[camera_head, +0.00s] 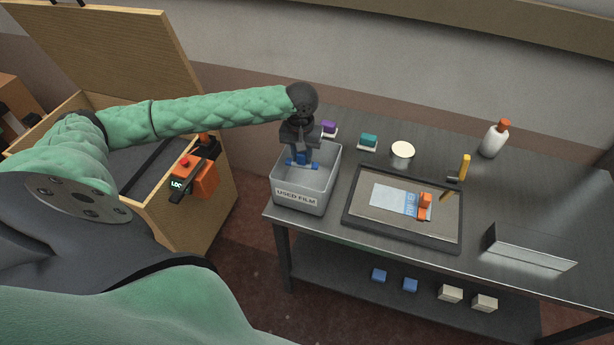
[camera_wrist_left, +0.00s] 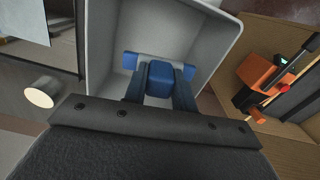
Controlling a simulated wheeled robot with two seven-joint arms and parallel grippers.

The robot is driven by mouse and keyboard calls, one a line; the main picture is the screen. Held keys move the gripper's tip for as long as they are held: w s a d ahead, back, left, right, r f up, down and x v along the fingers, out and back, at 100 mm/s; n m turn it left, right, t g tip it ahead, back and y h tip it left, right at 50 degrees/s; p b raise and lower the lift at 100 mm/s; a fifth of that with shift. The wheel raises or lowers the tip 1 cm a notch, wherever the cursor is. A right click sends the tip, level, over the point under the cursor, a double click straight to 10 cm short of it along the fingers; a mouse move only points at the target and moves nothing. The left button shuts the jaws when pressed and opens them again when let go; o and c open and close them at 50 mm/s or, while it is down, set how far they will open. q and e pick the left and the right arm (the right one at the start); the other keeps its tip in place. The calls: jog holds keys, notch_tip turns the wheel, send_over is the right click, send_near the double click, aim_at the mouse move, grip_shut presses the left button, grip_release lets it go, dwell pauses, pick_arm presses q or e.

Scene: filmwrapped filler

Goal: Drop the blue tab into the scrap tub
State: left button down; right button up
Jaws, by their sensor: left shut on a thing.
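The scrap tub (camera_head: 322,196) is a grey open box labelled "USED FILM" at the table's left end; its pale inside wall (camera_wrist_left: 205,30) fills the middle of the left wrist view. My left gripper (camera_head: 301,152) points down over the tub's opening. It is shut on the blue tab (camera_wrist_left: 159,78), which sits between the two fingers. A crosswise bar with blue ends and a pale middle shows just beyond the tab; I cannot tell whether it is joined to it. The tab's height above the tub floor is unclear. My right gripper is not in view.
A dark-framed tray (camera_head: 350,233) with a film sheet and an orange piece lies right of the tub. A white round container (camera_head: 402,153), a bottle (camera_head: 495,140) and a metal stand (camera_head: 528,250) are farther right. A wooden crate (camera_head: 205,215) stands left.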

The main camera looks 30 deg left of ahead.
pick_arm(q)
jog(key=c, duration=1.1)
grip_release()
jog(key=shift+o, duration=0.2)
jog(key=shift+r, duration=0.25)
notch_tip(320, 180, up, 6)
jog(key=shift+f+b, duration=0.1)
jog(key=shift+b, duration=1.1)
jog(key=shift+r, duration=0.75)
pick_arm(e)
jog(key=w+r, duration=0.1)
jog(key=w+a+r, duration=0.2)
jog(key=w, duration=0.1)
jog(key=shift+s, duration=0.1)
